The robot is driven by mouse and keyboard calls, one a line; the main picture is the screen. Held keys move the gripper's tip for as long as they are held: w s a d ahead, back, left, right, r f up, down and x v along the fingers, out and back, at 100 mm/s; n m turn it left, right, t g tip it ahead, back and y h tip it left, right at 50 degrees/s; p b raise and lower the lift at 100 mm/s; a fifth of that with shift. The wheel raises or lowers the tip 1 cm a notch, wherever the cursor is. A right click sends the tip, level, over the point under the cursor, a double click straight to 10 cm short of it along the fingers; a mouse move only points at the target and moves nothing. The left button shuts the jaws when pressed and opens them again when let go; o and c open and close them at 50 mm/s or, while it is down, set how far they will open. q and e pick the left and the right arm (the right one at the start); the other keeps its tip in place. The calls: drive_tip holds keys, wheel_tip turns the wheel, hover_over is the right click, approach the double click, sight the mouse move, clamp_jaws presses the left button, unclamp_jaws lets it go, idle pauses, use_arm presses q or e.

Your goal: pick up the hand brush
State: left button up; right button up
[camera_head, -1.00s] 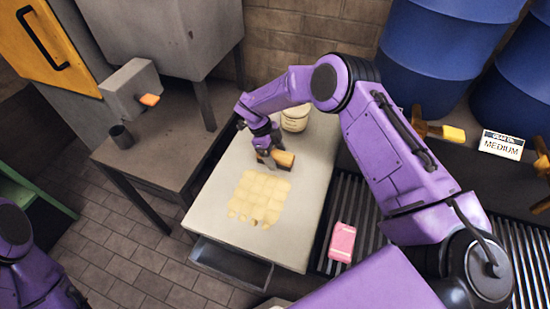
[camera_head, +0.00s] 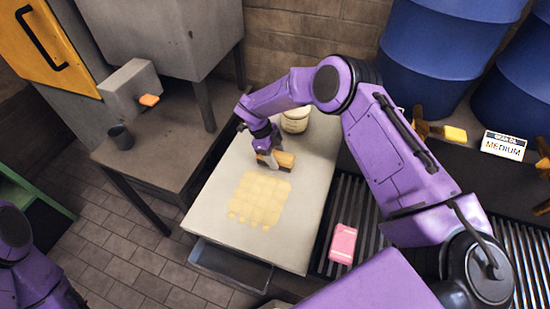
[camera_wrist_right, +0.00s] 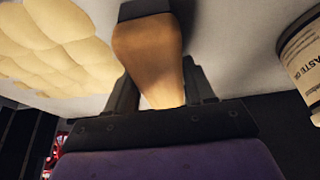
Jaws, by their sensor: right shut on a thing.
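The hand brush (camera_head: 285,159) is at the far part of the pale table (camera_head: 310,190), just beyond a yellowish quilted patch. My right gripper (camera_head: 267,160) is at its left end and is shut on it. In the right wrist view the brush's tan wooden handle (camera_wrist_right: 148,55) sits between the two dark fingers of the right gripper (camera_wrist_right: 160,88). A dark part of the brush shows at the top edge of that view. I cannot tell whether the brush touches the table. My left arm shows at the left edge, but its gripper is out of view.
The quilted yellowish patch (camera_head: 259,198) lies in front of the brush. A pale tub (camera_head: 295,120) stands behind it; its label shows in the right wrist view (camera_wrist_right: 304,50). A pink block (camera_head: 342,243) lies on dark slats at the right. A dark cup (camera_head: 121,137) stands on the left bench.

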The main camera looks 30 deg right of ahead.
sight(279, 155)
drive_tip(key=shift+r+p, duration=0.5)
wheel_tip(279, 155, up, 3)
drive_tip(key=shift+w+f+b, duration=0.1)
drive_tip(key=shift+b, duration=0.5)
drive_tip(key=s+a+r+b, duration=0.1)
drive_tip(key=a+r+b, duration=0.3)
drive_tip(key=a+r, duration=0.5)
drive_tip(key=a, duration=0.5)
drive_tip(key=shift+s+r, duration=0.3)
drive_tip(key=shift+r, duration=0.1)
drive_tip(key=o, duration=0.4)
drive_tip(key=shift+c, duration=1)
